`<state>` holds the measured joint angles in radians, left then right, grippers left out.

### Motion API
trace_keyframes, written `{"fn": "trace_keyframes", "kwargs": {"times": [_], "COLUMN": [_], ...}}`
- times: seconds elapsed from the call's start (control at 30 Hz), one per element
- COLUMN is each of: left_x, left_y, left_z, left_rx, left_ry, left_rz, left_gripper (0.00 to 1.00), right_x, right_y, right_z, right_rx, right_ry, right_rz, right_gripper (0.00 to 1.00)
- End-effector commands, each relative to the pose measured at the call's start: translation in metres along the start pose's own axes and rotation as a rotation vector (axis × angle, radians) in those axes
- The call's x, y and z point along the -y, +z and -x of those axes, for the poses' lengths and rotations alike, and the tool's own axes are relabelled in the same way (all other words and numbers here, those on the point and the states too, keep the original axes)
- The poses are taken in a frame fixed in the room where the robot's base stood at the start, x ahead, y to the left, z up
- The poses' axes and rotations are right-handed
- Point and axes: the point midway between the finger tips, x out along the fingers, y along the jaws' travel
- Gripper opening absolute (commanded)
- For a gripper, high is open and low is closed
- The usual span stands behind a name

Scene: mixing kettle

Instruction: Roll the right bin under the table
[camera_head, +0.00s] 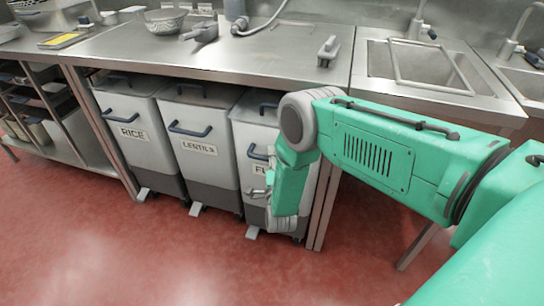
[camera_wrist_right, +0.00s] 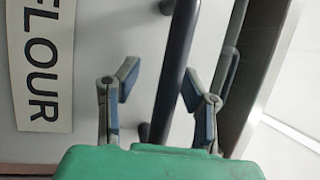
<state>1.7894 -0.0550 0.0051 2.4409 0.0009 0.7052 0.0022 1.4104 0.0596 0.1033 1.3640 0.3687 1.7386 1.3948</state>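The right bin (camera_head: 246,136) is a light grey bin with a darker base, labelled FLOUR. It stands at the right end of a row of bins at the table (camera_head: 250,62), with its upper part below the tabletop edge. Its dark blue handle (camera_wrist_right: 176,70) runs across the front; the FLOUR label (camera_wrist_right: 42,60) is beside it in the wrist view. My right gripper (camera_wrist_right: 159,80) is open at the bin's front, its fingers spread on either side of the handle. In the head view my right arm hides much of the bin and the gripper. My left gripper is not in view.
The LENTILS bin (camera_head: 200,149) and RICE bin (camera_head: 136,150) stand close on the left. A table leg (camera_head: 322,210) is just right of the right bin. A sink (camera_head: 420,68) is at the right. The red floor (camera_head: 130,250) in front is clear.

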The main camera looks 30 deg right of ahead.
Motion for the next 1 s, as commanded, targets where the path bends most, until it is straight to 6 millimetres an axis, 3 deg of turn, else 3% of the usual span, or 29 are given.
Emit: {"fn": "trace_keyframes", "kwargs": {"times": [0.27,0.37,0.73,1.0], "left_x": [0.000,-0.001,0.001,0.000], "left_y": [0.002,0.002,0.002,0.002], "left_z": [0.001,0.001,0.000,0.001], "left_rx": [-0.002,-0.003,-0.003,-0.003], "left_ry": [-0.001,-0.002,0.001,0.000], "left_rz": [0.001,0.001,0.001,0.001], "left_gripper": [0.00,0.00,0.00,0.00], "right_x": [-0.002,-0.003,-0.001,-0.001], "right_y": [-0.002,-0.002,0.003,0.004], "right_z": [0.006,0.021,0.101,0.120], "right_rx": [-0.001,-0.001,0.002,0.003], "right_ry": [0.004,0.006,0.003,0.001], "right_rz": [-0.002,-0.002,0.002,0.001], "right_gripper": [0.36,0.36,0.36,0.36]}}
